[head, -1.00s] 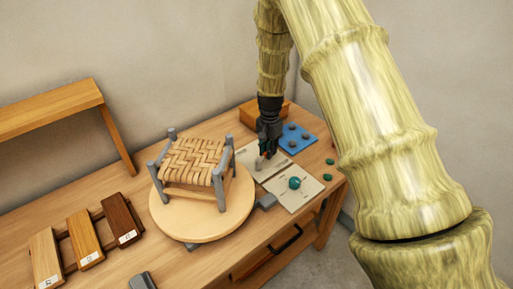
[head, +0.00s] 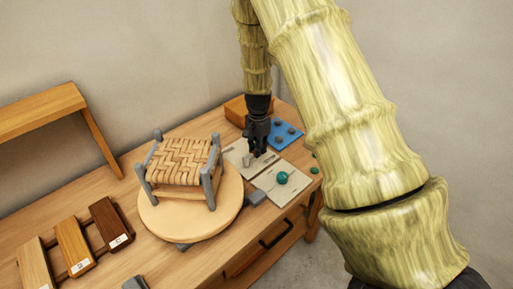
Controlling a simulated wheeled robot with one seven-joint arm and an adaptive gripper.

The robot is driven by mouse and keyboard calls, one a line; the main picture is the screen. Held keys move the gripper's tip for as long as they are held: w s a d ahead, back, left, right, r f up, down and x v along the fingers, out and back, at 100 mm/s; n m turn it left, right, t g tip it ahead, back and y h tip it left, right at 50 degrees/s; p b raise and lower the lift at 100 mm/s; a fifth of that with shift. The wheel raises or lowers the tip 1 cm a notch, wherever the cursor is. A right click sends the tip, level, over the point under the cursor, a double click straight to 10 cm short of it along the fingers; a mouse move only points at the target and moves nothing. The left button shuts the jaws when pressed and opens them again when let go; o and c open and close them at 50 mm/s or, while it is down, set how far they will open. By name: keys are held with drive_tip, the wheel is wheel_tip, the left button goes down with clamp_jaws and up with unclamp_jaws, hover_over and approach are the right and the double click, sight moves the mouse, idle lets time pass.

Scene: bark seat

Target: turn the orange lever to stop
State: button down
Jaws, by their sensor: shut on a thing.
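My gripper (head: 257,148) points down over a pale panel plate (head: 232,156) at the right part of the bench. Its dark fingers are closed at the lever's place, and the orange lever itself is hidden by them. A small grey post (head: 246,160) stands on the plate just left of the fingers. Any stop mark is too small to read.
A second pale plate with a teal knob (head: 282,178) lies in front. A blue board with dark knobs (head: 285,134) and a wooden box (head: 238,108) sit behind. A woven stool (head: 182,163) stands on a round turntable (head: 160,222) to the left.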

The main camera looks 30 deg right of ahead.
drive_tip(key=c, duration=1.3)
unclamp_jaws()
drive_tip(key=shift+s+r, duration=0.1)
drive_tip(key=shift+c, duration=0.2)
drive_tip(key=shift+r, duration=0.1)
wheel_tip(320, 180, up, 12)
